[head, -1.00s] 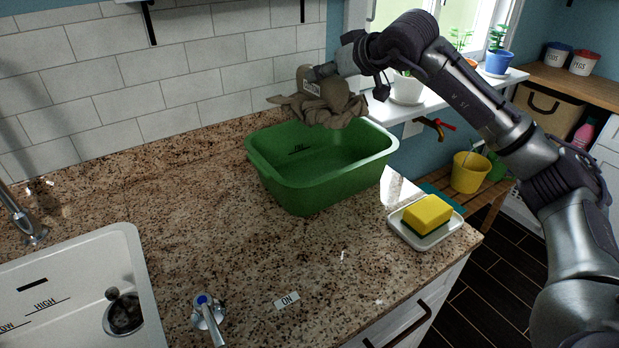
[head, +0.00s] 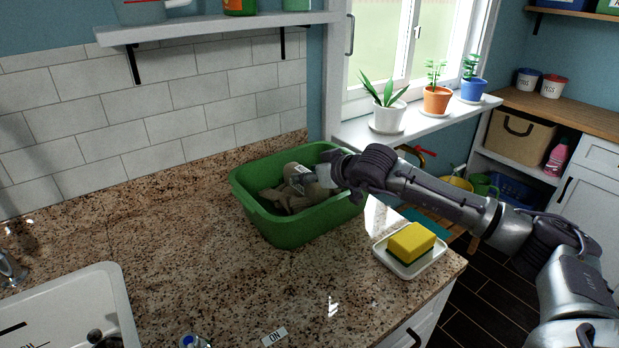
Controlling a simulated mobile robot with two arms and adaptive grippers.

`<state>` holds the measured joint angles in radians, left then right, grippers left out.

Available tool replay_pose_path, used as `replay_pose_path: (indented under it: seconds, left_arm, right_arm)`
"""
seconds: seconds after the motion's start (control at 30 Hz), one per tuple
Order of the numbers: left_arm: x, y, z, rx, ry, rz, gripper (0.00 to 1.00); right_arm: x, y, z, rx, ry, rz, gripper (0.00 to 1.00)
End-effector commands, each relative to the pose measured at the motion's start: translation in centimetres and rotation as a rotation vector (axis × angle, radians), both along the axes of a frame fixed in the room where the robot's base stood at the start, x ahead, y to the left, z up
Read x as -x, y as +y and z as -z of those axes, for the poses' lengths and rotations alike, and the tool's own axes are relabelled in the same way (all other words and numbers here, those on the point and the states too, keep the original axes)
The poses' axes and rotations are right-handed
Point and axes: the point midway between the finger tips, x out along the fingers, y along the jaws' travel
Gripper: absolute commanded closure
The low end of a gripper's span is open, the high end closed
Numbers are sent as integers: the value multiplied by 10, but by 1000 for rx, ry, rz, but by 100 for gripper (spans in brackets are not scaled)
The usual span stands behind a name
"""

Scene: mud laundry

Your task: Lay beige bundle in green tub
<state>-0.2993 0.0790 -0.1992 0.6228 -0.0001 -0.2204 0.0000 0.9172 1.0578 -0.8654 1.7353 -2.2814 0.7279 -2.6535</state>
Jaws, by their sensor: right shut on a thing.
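The green tub (head: 290,228) stands on the granite counter near the back wall. The beige bundle (head: 287,198) is inside the tub, below its rim, with a pale tag showing. My right gripper (head: 312,183) reaches over the tub's right rim and is shut on the bundle. Its fingertips are partly hidden against the cloth. I cannot tell whether the bundle rests on the tub's floor. My left gripper is not in view.
A yellow sponge (head: 410,242) lies on a white dish (head: 433,258) right of the tub. A white sink (head: 75,300) is at the lower left. Potted plants stand on the windowsill (head: 415,118). A shelf (head: 210,30) hangs above. The counter (head: 180,240) left of the tub is clear.

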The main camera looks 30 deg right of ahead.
Motion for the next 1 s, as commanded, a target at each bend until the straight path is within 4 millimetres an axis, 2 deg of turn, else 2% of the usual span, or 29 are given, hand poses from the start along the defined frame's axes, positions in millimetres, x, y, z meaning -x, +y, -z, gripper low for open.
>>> replay_pose_path:
  seconds: [0.1, 0.27, 0.3, 0.43, 0.8, 1.0]
  left_arm:
    - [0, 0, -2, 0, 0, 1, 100]
    - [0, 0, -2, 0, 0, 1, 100]
    - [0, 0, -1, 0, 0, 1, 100]
    - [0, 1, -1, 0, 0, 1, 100]
    - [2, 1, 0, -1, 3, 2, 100]
    - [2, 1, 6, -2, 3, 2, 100]
  right_arm:
    - [0, 0, 12, 0, 0, -1, 100]
    - [0, 0, 13, -1, -2, -1, 100]
    - [0, 0, 14, 0, 1, 0, 45]
    - [0, 0, 13, 0, 0, 0, 24]
    - [2, -1, 12, 1, -1, 0, 22]
    - [27, -7, -1, 4, -3, 0, 22]
